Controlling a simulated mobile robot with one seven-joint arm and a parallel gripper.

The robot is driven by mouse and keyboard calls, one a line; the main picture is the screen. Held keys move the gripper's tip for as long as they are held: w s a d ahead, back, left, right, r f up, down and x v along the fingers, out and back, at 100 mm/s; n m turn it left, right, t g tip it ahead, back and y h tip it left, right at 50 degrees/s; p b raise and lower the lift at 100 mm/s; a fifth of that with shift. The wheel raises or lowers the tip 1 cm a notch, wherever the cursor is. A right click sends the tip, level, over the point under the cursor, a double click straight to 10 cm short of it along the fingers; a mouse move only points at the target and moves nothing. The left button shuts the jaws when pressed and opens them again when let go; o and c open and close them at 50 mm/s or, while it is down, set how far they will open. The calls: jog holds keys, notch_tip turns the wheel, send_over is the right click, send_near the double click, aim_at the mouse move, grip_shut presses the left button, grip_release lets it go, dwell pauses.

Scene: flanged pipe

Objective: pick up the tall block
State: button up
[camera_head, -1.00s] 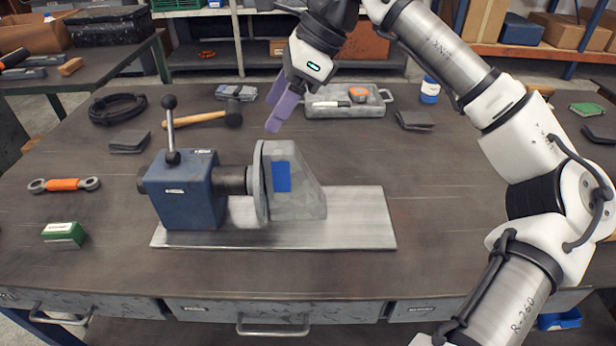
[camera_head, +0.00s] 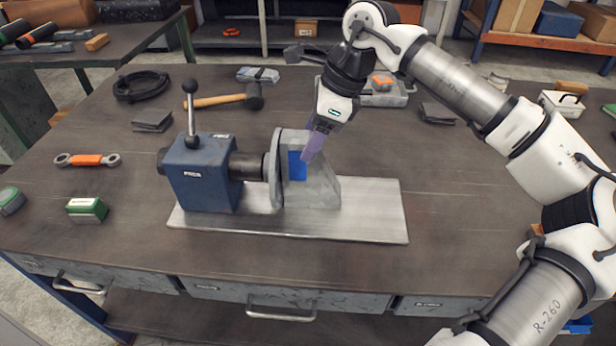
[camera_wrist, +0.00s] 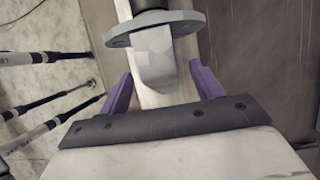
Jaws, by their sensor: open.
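An upright blue rectangle (camera_head: 297,165) shows against the grey angled piece (camera_head: 322,190) with a round flange (camera_head: 277,170). I cannot tell whether it is a separate tall block or a coloured face; no other tall block is clear. My gripper (camera_head: 314,148) has purple fingers pointing down at the upper part of the grey piece, just right of the blue rectangle. In the wrist view, my gripper (camera_wrist: 163,85) is open, with a finger on each side of the grey piece (camera_wrist: 154,65). The flange (camera_wrist: 155,32) is beyond it. Contact cannot be told.
A blue clamp block (camera_head: 203,178) with an upright lever (camera_head: 191,120) holds the flange's shaft. All stand on a metal plate (camera_head: 375,205). A hammer (camera_head: 225,100), cable coil (camera_head: 141,86) and grey tray (camera_head: 395,92) lie behind.

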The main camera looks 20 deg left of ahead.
aim_at(313, 172)
jog(key=shift+x, duration=1.65)
jog(key=shift+s+a+r, duration=0.1)
jog(key=shift+a+r, duration=0.05)
jog(key=shift+c, duration=0.3)
grip_shut()
jog(key=shift+r+p, duration=0.1)
jog(key=shift+p, duration=0.2)
